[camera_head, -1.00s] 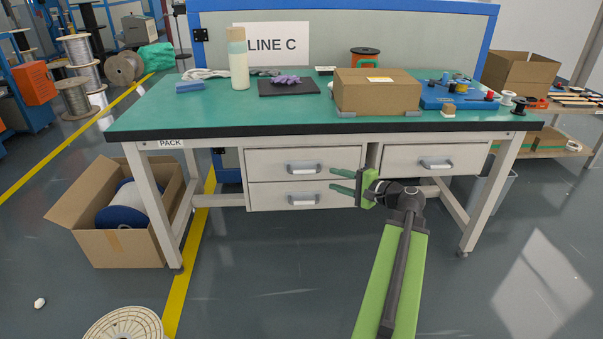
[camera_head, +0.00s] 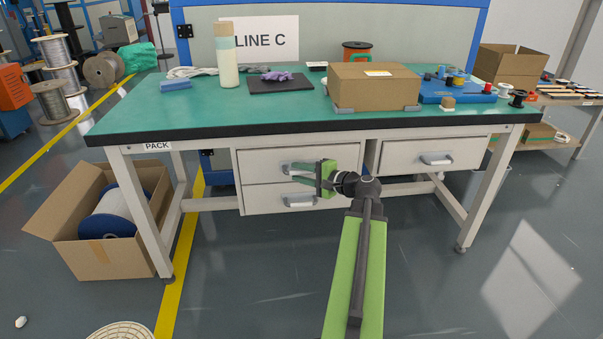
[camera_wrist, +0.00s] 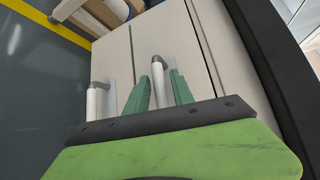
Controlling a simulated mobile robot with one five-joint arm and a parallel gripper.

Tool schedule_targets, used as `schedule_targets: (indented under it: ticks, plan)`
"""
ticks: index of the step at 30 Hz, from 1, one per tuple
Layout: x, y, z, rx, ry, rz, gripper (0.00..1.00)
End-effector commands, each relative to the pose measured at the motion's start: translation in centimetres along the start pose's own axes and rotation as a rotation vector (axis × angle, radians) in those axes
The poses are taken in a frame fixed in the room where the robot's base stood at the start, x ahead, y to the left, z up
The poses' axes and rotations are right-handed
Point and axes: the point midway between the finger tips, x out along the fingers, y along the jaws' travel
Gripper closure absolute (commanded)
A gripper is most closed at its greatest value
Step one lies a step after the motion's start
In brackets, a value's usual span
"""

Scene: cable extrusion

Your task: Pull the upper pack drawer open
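The upper pack drawer (camera_head: 257,159) is the top one of two stacked grey drawers under the left part of the bench; its front looks flush and closed. Its grey bar handle (camera_wrist: 159,72) shows in the wrist view between my gripper's two green fingers. My gripper (camera_head: 298,173) is at that handle in the head view and partly hides it. The fingers are apart, one on each side of the bar, with a small gap visible; my gripper (camera_wrist: 159,84) is open. The lower drawer's handle (camera_wrist: 96,101) lies left of the fingers in the wrist view.
The green-topped bench (camera_head: 200,115) overhangs the drawers. Another drawer (camera_head: 400,155) is to the right. An open carton with a spool (camera_head: 108,226) stands by the left bench leg (camera_head: 140,212). The floor in front of the drawers is mostly clear.

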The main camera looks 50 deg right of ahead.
Motion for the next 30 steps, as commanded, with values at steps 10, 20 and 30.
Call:
schedule_targets:
  ticks: [10,20,30]
  plan:
    - [-0.52,-0.01,-0.63,0.002,0.011,-0.002,1.0]
    - [-0.66,-0.02,-0.85,0.002,0.016,-0.002,1.0]
    - [-0.74,-0.03,-1.02,0.002,0.021,-0.003,1.0]
